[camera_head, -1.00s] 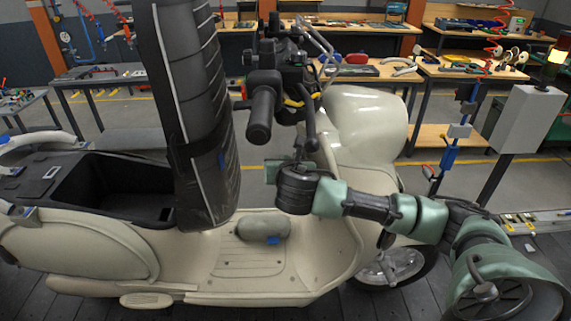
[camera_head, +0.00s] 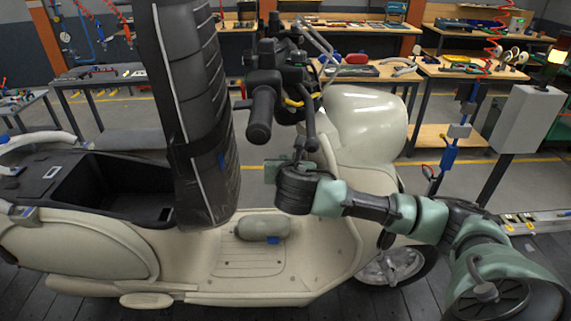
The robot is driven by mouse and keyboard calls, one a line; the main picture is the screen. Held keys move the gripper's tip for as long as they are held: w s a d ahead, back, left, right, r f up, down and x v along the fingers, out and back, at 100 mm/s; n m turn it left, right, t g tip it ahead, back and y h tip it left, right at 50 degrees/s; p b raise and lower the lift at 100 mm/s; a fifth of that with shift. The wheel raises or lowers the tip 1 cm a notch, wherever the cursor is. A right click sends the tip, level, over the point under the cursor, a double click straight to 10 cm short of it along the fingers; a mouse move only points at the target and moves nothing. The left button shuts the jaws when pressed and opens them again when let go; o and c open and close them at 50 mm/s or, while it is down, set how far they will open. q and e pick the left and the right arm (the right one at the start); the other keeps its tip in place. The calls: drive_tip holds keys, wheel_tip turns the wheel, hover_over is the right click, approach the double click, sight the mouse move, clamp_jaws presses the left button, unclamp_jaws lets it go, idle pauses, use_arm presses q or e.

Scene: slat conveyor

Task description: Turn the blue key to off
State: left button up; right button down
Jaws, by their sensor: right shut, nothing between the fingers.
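The cream scooter (camera_head: 335,240) stands side-on across the middle, with its seat (camera_head: 190,110) raised upright. My right arm comes in from the right, and my right gripper (camera_head: 272,168) is shut and empty in front of the scooter's front column, below the handlebar (camera_head: 275,85). My wrist hides part of the column and most of the fingers. I cannot make out the blue key or its position; it may be hidden behind my gripper. A small blue patch (camera_head: 273,240) shows by the grey rounded part on the footboard, but I cannot tell what it is. My left gripper is not in view.
The raised seat stands close left of my right gripper. The handlebar and its cables hang just above it. An open storage bin (camera_head: 115,185) lies at the left. A grey control box (camera_head: 525,118) on a post stands at the right. Workbenches line the back.

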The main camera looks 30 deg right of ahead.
drive_tip(key=shift+s+a+f, duration=0.1)
drive_tip(key=shift+s+f, duration=0.1)
drive_tip(key=shift+f, duration=0.8)
idle(1.2)
drive_tip(key=shift+a+r, duration=0.1)
drive_tip(key=r+v, duration=0.1)
drive_tip(key=v, duration=0.7)
drive_tip(key=shift+w, duration=0.25)
idle(0.6)
drive_tip(key=shift+r, duration=0.1)
